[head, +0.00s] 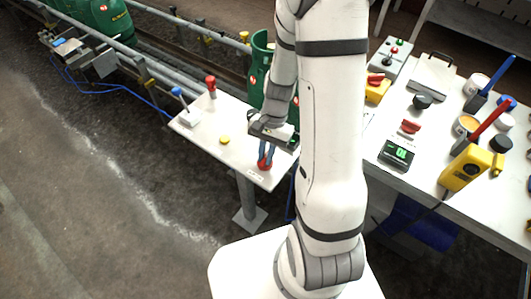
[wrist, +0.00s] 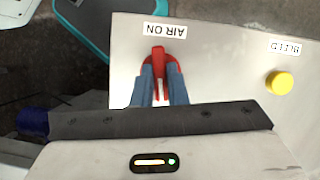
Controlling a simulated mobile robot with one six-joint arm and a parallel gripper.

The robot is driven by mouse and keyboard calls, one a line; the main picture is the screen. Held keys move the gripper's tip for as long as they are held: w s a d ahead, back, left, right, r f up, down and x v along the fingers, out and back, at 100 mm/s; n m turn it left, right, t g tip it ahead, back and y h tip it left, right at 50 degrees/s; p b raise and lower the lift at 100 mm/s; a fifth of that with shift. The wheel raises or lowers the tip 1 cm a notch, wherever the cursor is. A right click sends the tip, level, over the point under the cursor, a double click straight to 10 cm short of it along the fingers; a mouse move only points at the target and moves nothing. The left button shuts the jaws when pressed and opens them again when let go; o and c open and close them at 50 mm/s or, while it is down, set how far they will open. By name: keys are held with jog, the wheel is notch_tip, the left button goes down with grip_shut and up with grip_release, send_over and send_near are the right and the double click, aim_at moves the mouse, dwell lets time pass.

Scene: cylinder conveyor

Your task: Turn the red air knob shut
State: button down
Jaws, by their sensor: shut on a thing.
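The red air knob (wrist: 159,53) sits on a white panel (wrist: 215,60) beside a label reading AIR ON, upside down in the wrist view. Its raised bar points away from my gripper, towards the label. My gripper (wrist: 161,76) has its two blue fingers shut on the knob, one on each side of the bar. The fingers hide part of the knob. In the head view, the knob (head: 264,164) is low near the front corner of the panel (head: 240,122), with my gripper (head: 267,152) reaching down onto it.
A yellow button (wrist: 280,83) labelled BLEED is beside the knob. A red lever (head: 210,84) and a blue lever (head: 178,93) stand farther along the panel. Green cylinders (head: 104,20) are behind. A bench (head: 375,150) with tools and a yellow meter (head: 466,169) is at right.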

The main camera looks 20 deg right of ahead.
jog(key=shift+m+t+y, duration=0.3)
jog(key=shift+m, duration=0.8)
jog(key=c, duration=1.4)
grip_release()
jog(key=shift+c, duration=0.2)
jog(key=v, duration=0.7)
jog(key=shift+r, duration=0.4)
jog(key=shift+d, duration=0.1)
